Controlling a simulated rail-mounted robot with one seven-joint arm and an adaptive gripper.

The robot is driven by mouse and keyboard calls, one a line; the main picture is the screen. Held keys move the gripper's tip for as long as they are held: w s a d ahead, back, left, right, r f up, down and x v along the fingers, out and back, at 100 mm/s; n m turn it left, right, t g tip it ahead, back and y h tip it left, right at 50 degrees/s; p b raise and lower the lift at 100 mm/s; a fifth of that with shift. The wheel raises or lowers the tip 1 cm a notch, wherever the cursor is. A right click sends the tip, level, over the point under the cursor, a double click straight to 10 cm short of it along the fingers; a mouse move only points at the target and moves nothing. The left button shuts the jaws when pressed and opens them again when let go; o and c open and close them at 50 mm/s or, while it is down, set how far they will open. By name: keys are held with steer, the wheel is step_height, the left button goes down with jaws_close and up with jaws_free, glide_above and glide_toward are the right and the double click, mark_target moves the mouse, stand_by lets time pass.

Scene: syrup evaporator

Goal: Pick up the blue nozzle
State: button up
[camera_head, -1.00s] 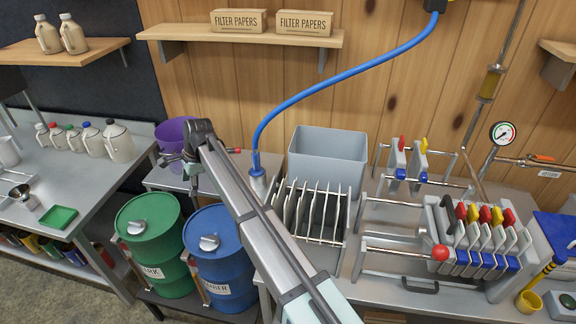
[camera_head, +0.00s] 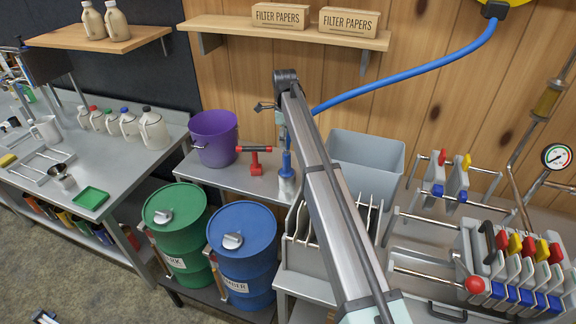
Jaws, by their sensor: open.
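The blue nozzle (camera_head: 287,164) is at the lower end of the blue hose (camera_head: 405,73). It stands upright in a small metallic holder (camera_head: 287,187) on the steel bench, left of the grey bin. My arm crosses in front of the hose and hides its lower stretch. My gripper (camera_head: 282,135) hangs at the arm's far end, small in the picture, just above the nozzle as seen here. It looks open and empty. I cannot tell its exact distance from the nozzle.
A red-handled tool (camera_head: 256,160) and a purple bucket (camera_head: 214,138) stand left of the nozzle. The grey bin (camera_head: 366,155) and a plate rack (camera_head: 312,225) are to the right. Green (camera_head: 175,225) and blue (camera_head: 243,250) drums are below. A shelf (camera_head: 285,30) is above.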

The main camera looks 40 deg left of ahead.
mark_target(286, 159)
step_height(286, 159, down, 4)
steer(key=shift+f+p, duration=0.25)
steer(key=shift+p, duration=0.25)
steer(key=shift+d+f+p, duration=0.2)
steer(key=shift+f+p, duration=0.15)
steer(key=shift+f, duration=0.1)
step_height(286, 159, down, 4)
steer(key=shift+d+f+p, duration=0.1)
steer(key=shift+p, duration=0.7)
jaws_close()
